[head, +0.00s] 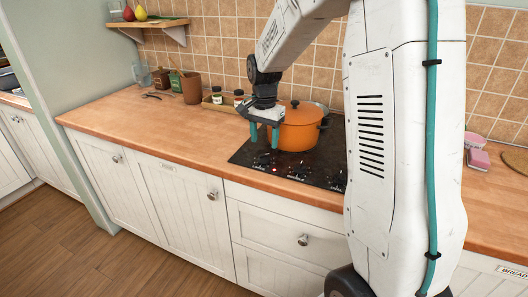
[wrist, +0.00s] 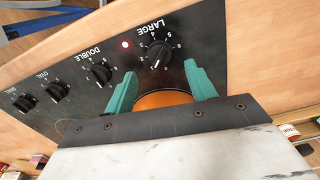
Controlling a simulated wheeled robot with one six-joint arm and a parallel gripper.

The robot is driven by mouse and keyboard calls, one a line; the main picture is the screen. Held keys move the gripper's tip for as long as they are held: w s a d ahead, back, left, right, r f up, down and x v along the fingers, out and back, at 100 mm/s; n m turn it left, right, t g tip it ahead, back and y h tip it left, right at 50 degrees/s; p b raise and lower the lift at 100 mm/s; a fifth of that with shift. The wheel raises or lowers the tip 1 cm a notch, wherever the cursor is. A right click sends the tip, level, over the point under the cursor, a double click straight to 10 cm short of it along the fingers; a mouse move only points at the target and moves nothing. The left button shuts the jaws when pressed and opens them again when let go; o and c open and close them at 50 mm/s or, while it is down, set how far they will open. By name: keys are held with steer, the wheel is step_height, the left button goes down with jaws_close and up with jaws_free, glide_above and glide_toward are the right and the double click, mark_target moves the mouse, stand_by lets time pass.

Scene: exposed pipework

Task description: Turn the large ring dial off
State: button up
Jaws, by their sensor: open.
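The large ring dial (wrist: 157,53) is a black knob on the dark cooktop, beside the upside-down word LARGE in the wrist view. I cannot read its exact setting. A small red light (wrist: 125,44) glows beside it. My gripper (wrist: 160,76) has two teal fingers spread apart, with nothing between them; the dial lies beyond the fingertips, roughly centred on the gap. I see no contact. In the head view my gripper (head: 264,141) hangs above the left part of the cooktop (head: 290,172), in front of the orange pot.
The orange pot (head: 299,130) stands on the cooktop close to my fingers. Other knobs sit in the same row, including the DOUBLE dial (wrist: 100,73). Jars (head: 216,95) stand behind to the left. The wooden counter (head: 180,130) left of the cooktop is mostly clear.

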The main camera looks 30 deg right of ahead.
mark_target(264, 155)
step_height(264, 155, down, 5)
steer(key=shift+f, duration=0.2)
steer(key=c, duration=1)
